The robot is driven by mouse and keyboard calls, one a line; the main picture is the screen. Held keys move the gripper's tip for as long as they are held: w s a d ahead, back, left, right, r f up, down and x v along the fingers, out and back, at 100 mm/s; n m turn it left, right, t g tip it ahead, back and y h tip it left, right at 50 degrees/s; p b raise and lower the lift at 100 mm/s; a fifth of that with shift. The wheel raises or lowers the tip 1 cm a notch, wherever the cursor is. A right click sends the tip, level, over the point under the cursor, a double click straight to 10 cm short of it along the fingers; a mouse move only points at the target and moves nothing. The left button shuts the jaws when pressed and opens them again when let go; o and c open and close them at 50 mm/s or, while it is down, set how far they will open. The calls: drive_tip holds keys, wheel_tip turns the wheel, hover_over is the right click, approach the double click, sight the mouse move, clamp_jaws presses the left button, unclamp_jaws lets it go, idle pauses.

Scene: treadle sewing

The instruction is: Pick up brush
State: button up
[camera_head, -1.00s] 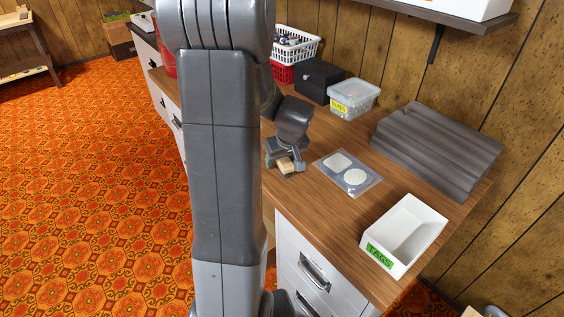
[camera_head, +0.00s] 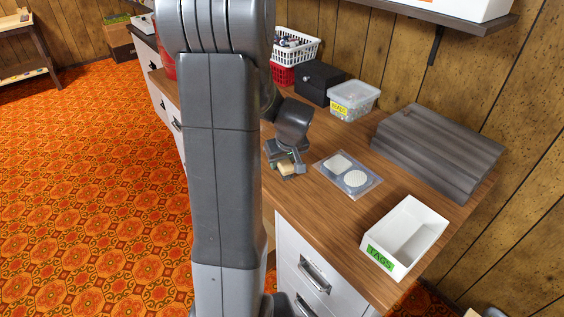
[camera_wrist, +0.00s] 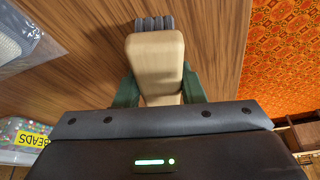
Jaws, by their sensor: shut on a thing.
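The brush has a pale wooden body (camera_wrist: 155,62) with a dark grey ribbed end showing at the top of the wrist view. In the head view the brush (camera_head: 286,168) is a small pale block at the counter's left edge. My gripper (camera_wrist: 158,90) has its green fingers on both sides of the wooden body, shut on it. In the head view my gripper (camera_head: 285,163) is low over the wooden counter (camera_head: 335,215). I cannot tell whether the brush still touches the counter. My arm hides part of the counter to the left.
A clear packet with two pale pads (camera_head: 348,175) lies right of the gripper. Behind stand a beads tub (camera_head: 353,99), a black box (camera_head: 319,82) and baskets (camera_head: 296,45). A white TAGS tray (camera_head: 405,236) and grey stacked boards (camera_head: 437,150) are to the right.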

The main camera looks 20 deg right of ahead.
drive_tip(key=shift+r, duration=0.15)
drive_tip(key=shift+r+p, duration=0.25)
drive_tip(key=shift+p, duration=0.25)
wheel_tip(320, 180, up, 10)
drive_tip(key=shift+f+p, duration=0.15)
drive_tip(key=shift+p, duration=0.4)
